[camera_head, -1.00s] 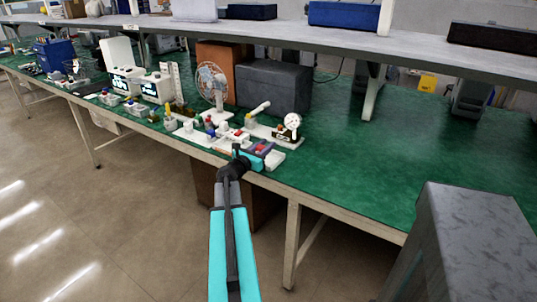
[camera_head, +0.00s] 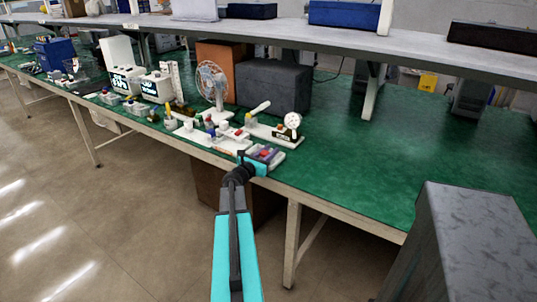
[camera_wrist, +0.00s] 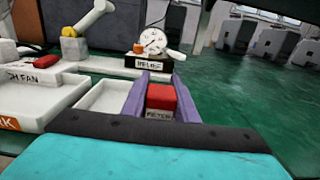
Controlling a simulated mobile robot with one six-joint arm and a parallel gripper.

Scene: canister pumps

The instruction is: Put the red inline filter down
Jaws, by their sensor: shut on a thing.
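The red inline filter (camera_wrist: 162,97) is a small red block with a pale label on its lower front. My gripper (camera_wrist: 162,100) is shut on it, with one purple finger on each side. In the head view my gripper (camera_head: 262,156) is at the front edge of the green bench, over the right end of the row of parts. A shallow white tray (camera_wrist: 104,98) lies directly left of the fingers in the wrist view. I cannot tell whether the filter touches the surface below it. My gripper body hides the near part of that area.
A white base with a round gauge (camera_head: 293,121) stands behind the gripper. White labelled parts crowd the left, with a fan (camera_head: 212,83) and a dark grey box (camera_head: 273,86) further back. The green bench (camera_head: 400,150) is clear to the right.

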